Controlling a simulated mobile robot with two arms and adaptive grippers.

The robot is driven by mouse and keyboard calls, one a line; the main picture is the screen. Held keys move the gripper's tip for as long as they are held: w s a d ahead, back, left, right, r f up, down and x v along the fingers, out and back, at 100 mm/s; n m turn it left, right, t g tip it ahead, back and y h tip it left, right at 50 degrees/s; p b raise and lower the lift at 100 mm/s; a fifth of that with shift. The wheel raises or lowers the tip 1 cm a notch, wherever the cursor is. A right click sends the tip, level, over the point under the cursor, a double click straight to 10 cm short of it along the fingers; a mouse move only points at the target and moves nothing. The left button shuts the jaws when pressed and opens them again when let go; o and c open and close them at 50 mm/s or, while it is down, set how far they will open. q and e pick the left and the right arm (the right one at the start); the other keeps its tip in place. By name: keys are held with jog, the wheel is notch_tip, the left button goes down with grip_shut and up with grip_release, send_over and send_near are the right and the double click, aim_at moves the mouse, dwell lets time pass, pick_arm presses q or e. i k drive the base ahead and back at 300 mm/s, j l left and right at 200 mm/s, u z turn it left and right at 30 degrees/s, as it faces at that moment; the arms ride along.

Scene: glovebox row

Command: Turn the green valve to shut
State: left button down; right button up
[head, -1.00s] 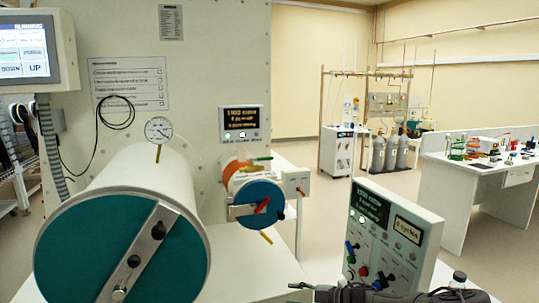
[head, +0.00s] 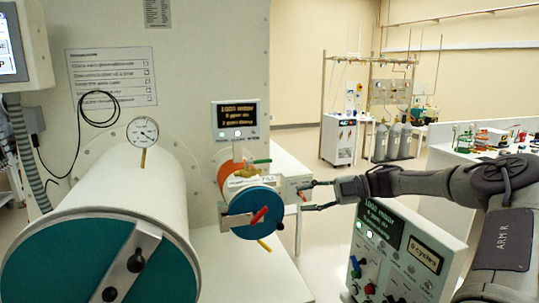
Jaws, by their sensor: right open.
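A green valve handle (head: 262,161) sits on brass fittings on top of the small cylindrical chamber with an orange band and blue door. The handle lies roughly level and points right. My right gripper (head: 304,196) is open and empty, to the right of this chamber and lower than the green handle. Its two fingers point left, and it appears apart from the valve. My left gripper is out of view.
A red handle (head: 259,215) and a yellow handle (head: 264,245) are on the small chamber's front and underside. A large cylinder with a teal door (head: 80,262) stands at left. A control panel (head: 405,250) stands below my right arm.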

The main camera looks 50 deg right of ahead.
aim_at(265, 161)
jog(key=i+l, duration=0.15)
jog(key=l, duration=0.15)
jog(key=i+l, duration=0.2)
jog(key=l, duration=0.15)
jog(key=i+l, duration=0.15)
jog(key=l, duration=0.15)
jog(key=i+l, duration=0.2)
jog(key=l, duration=0.15)
